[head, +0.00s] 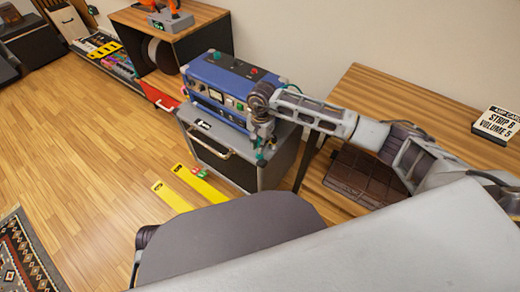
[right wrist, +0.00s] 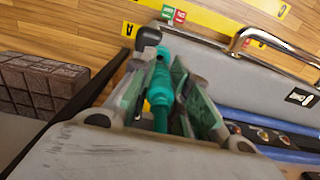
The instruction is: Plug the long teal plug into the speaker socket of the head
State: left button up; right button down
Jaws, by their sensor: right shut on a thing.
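The blue amp head (head: 225,78) sits on top of a grey speaker cabinet (head: 262,166), its front panel carrying knobs and a meter. Its edge also shows at the lower right of the right wrist view (right wrist: 275,133). My right gripper (head: 263,140) is at the right end of the head, above the cabinet. It is shut on a teal plug (right wrist: 161,92), which lies between its fingers in the right wrist view. A bit of teal shows below the gripper in the head view. The speaker socket cannot be made out. My left gripper is not in view.
Yellow strips (head: 172,197) lie on the floor before the cabinet. A wooden-topped unit (head: 190,22) stands behind. Open floor lies left.

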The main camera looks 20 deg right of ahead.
jog(key=shift+r+p, duration=0.6)
jog(key=shift+r, duration=0.65)
jog(key=shift+d, duration=0.1)
